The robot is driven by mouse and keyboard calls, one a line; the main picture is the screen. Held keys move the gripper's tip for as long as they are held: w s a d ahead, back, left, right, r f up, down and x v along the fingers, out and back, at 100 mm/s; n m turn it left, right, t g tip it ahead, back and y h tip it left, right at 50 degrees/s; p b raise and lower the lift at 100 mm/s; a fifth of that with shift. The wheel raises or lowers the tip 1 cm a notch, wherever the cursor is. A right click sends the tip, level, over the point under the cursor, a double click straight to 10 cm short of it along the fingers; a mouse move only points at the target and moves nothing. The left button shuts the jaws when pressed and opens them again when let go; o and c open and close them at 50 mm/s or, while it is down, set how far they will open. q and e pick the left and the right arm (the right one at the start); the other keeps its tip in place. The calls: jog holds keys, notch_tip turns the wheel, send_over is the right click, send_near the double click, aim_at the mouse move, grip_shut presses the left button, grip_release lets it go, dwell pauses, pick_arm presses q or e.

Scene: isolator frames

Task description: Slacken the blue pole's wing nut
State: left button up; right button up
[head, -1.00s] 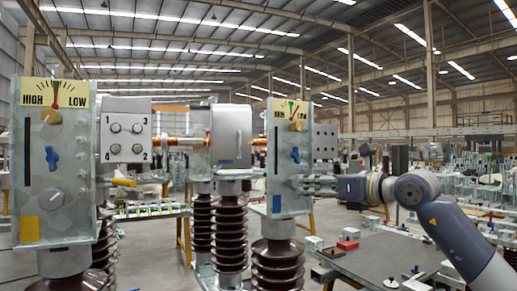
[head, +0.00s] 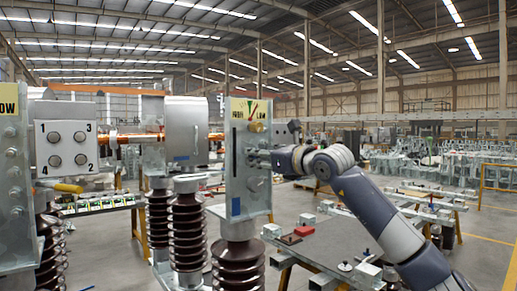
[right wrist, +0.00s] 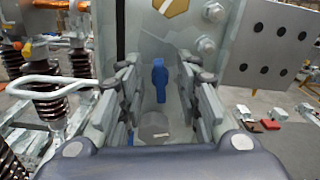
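The blue-marked pole's grey panel (head: 249,190) stands mid-picture in the head view, with a blue patch (head: 236,206) low on it and a HIGH/LOW gauge (head: 249,111) on top. Its blue wing nut (right wrist: 159,78) shows upright in the right wrist view; in the head view my gripper covers it. My right gripper (head: 262,160) is at the panel face. In the right wrist view its fingers are open, one on each side of the wing nut, with gaps visible. My left gripper is out of view.
A second pole's panel (head: 12,190) stands at the left edge. A grey box with numbered bolts (head: 67,145) is near it. A worktable (head: 335,240) with a red block (head: 290,239) lies below my right arm. Brown insulators (head: 187,235) stand left of the blue-marked pole.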

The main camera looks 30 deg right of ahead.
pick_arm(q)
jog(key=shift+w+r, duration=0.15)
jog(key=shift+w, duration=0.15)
pick_arm(e)
jog(key=shift+w, duration=0.15)
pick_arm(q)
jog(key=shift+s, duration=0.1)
pick_arm(e)
grip_shut()
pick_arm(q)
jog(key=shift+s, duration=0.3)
